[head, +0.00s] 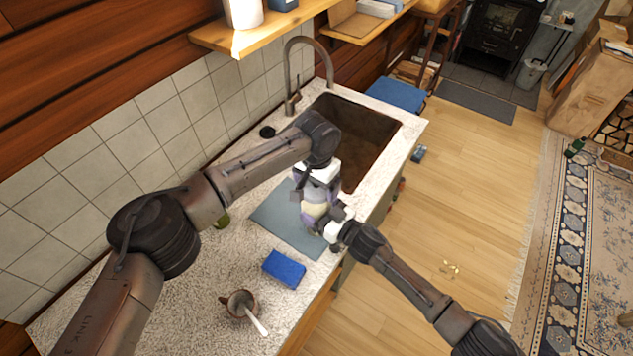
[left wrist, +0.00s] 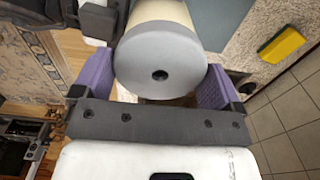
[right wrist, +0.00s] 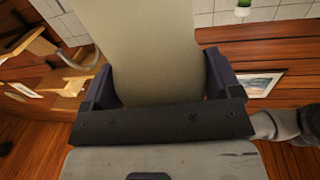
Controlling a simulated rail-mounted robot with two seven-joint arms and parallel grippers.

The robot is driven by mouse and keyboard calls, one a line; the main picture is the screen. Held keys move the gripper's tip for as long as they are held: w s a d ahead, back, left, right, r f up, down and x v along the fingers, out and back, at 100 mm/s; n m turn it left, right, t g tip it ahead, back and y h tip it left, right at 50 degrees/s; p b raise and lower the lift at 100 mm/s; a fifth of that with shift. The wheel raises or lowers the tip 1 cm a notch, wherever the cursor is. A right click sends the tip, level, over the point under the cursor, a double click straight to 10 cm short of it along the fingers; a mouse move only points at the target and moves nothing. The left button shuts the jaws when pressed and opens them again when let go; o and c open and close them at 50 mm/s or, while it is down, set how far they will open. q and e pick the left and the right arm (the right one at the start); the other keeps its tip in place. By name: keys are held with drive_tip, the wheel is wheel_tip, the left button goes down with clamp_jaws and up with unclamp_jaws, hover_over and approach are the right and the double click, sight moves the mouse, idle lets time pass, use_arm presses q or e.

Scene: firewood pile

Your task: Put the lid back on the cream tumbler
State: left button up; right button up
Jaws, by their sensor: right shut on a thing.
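The cream tumbler (head: 315,209) is held above the grey-blue mat by the sink, between my two grippers. My right gripper (right wrist: 158,88) is shut on its body, which fills the middle of the right wrist view (right wrist: 150,45). The grey round lid (left wrist: 160,62) with a dark hole covers the tumbler's end in the left wrist view. Whether it is fully seated cannot be told. My left gripper (head: 314,193) is at the lid end, its purple fingers apart on either side of the lid. In the head view the grippers mostly hide the lid.
The grey-blue mat (head: 283,228) lies on the speckled counter (head: 205,285) below the grippers. A blue sponge (head: 284,269) and a brown mug (head: 238,303) with a spoon stand nearer. The brown sink (head: 352,135) and tap (head: 290,75) are behind. A shelf overhangs the wall.

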use_arm(q)
drive_tip(key=c, duration=0.5)
drive_tip(key=o, duration=0.7)
drive_tip(key=shift+r, duration=0.1)
wheel_tip(320, 180, up, 12)
use_arm(e)
drive_tip(key=o, duration=1.5)
drive_tip(key=shift+o, duration=0.2)
drive_tip(key=v, duration=1.4)
